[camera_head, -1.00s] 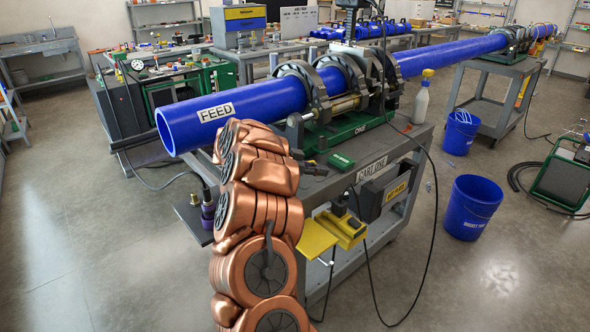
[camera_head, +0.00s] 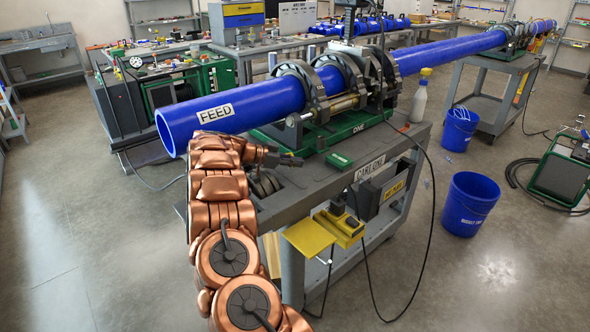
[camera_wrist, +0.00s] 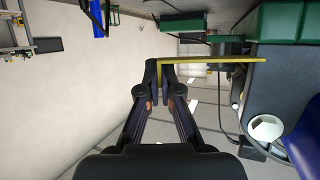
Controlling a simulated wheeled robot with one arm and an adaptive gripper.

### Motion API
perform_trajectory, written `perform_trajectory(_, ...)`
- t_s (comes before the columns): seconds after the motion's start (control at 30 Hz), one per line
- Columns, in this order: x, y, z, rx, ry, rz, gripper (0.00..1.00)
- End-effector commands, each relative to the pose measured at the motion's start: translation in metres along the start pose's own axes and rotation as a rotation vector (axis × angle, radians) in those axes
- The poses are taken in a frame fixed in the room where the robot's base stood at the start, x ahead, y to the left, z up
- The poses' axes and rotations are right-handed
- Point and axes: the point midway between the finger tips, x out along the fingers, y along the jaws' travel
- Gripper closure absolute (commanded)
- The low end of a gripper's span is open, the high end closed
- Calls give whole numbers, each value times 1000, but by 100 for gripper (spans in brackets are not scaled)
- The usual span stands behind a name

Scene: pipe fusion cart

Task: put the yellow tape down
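In the wrist view, my gripper (camera_wrist: 160,74) has its two dark fingertips close together on the short leg of a yellow L-shaped strip, which I take as the yellow tape (camera_wrist: 215,60). The long leg runs right from the fingertips, in front of dark items beside a dark grey surface. In the head view, my copper arm rises at the left end of the cart (camera_head: 318,190). The fingertips and the tape cannot be made out clearly there. The arm hides part of the cart's left end.
The blue FEED pipe (camera_head: 237,107) lies in the clamp machine above the cart. A small green box (camera_head: 339,160) sits on the cart top. A yellow plate (camera_head: 308,237) and a yellow box (camera_head: 341,228) are at its front. A blue bucket (camera_head: 468,205) stands right.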

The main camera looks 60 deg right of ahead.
Motion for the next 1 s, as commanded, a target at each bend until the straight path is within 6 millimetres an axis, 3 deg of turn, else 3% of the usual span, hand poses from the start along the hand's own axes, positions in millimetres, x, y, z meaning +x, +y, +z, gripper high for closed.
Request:
perform_trajectory(0.23, 0, -3, 7, -4, 1, -1, 100)
perform_trajectory(0.5, 11, -3, 32, -2, 0, -1, 100)
perform_trajectory(1.0, 14, -3, 40, -3, 0, -1, 100)
